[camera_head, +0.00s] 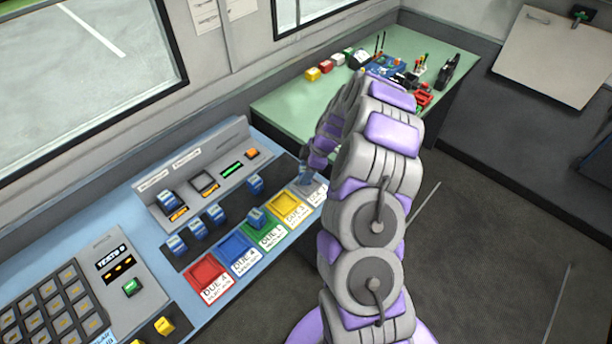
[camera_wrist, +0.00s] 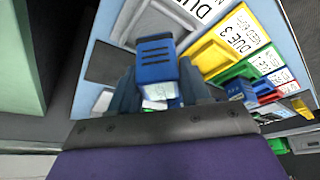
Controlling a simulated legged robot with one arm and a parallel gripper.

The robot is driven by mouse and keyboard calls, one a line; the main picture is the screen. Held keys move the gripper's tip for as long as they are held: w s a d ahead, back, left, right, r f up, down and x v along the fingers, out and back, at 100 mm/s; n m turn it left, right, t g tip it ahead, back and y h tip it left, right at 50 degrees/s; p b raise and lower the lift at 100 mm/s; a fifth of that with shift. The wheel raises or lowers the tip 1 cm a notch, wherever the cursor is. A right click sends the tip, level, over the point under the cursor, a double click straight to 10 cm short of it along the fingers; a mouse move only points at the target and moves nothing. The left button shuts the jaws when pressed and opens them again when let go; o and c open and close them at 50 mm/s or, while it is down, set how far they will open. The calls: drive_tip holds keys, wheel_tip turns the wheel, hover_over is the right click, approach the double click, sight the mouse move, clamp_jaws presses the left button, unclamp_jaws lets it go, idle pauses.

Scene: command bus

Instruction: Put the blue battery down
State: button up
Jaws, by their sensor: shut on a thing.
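The blue battery (camera_wrist: 156,62) is between the fingers of my gripper (camera_wrist: 158,82), which is shut on it. In the wrist view the battery is just over the grey-white tray (camera_wrist: 128,22) at the end of the row; I cannot tell whether it touches the tray. In the head view my gripper (camera_head: 306,176) is at this same end of the row, and my arm hides part of the tray and its label.
Yellow (camera_head: 287,208), green (camera_head: 270,236), blue (camera_head: 236,250) and red (camera_head: 206,272) trays line the console edge. Another blue battery (camera_head: 257,217) sits in the green tray. Several more stand in the console behind. A green table (camera_head: 290,105) holds small items.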

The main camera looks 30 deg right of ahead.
drive_tip(key=shift+f, duration=0.9)
drive_tip(key=shift+s+f, duration=0.1)
clamp_jaws()
drive_tip(key=o, duration=0.7)
unclamp_jaws()
drive_tip(key=o, duration=0.3)
drive_tip(key=shift+d+f, duration=0.15)
drive_tip(key=shift+o, duration=0.8)
